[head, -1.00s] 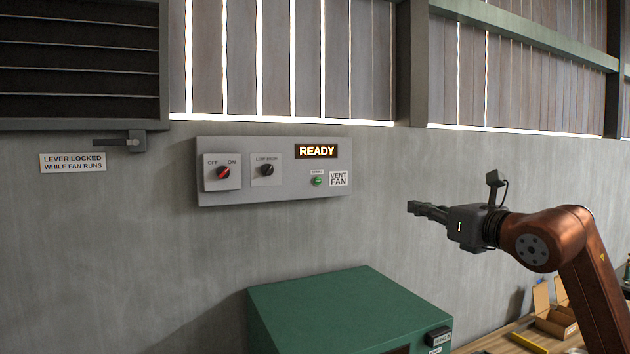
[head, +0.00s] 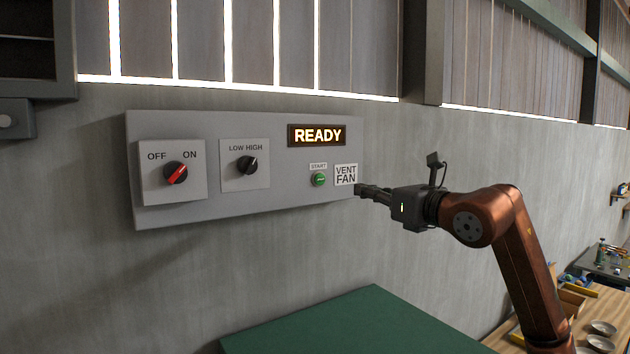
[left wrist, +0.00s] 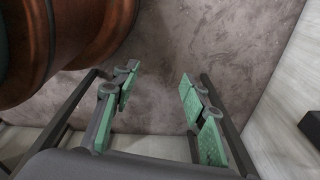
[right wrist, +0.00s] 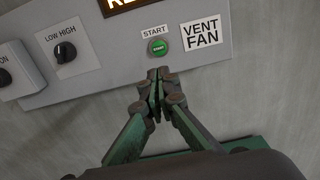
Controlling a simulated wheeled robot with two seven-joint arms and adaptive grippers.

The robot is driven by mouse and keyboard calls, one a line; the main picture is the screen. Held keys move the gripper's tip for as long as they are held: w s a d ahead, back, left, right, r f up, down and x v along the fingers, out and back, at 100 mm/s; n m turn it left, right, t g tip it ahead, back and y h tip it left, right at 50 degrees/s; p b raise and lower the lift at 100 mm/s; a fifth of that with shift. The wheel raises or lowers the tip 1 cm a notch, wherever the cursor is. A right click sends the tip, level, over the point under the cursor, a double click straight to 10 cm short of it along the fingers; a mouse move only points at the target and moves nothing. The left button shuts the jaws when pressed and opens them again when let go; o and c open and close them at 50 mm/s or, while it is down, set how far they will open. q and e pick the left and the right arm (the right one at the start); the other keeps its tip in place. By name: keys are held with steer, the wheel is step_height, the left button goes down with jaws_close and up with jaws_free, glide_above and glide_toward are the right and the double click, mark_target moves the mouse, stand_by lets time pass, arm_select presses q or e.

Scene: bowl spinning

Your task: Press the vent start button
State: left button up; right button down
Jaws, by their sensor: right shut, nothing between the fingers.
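The green START button (head: 319,179) sits at the lower right of the grey vent fan panel (head: 285,200), under its START label and left of the VENT FAN label (head: 346,174). It also shows in the right wrist view (right wrist: 158,46). My right gripper (head: 359,189) is shut and empty, its tips near the panel's right edge, right of the button in the head view. In the right wrist view its fingertips (right wrist: 158,74) appear just below the button, apart from it in the picture. My left gripper (left wrist: 158,90) shows only in the left wrist view, open and empty.
The panel's display (head: 317,135) reads READY. The red OFF/ON knob (head: 176,173) and the black LOW/HIGH knob (head: 247,165) are on the left of the panel. A green box (head: 350,325) stands below. A wooden bench (head: 600,310) with bowls is at right.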

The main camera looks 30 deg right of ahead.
steer(key=p, duration=0.6)
glide_toward(322, 180)
steer(key=w, duration=0.5)
steer(key=shift+w+a+r, duration=0.2)
steer(key=shift+a+r, duration=0.05)
steer(key=shift+a, duration=0.15)
steer(key=shift+w+f+p, duration=0.15)
steer(key=shift+w+p, duration=0.35)
steer(key=shift+w, duration=0.25)
arm_select(q)
step_height(322, 180, up, 7)
steer(key=shift+s, duration=0.4)
steer(key=shift+a, duration=0.1)
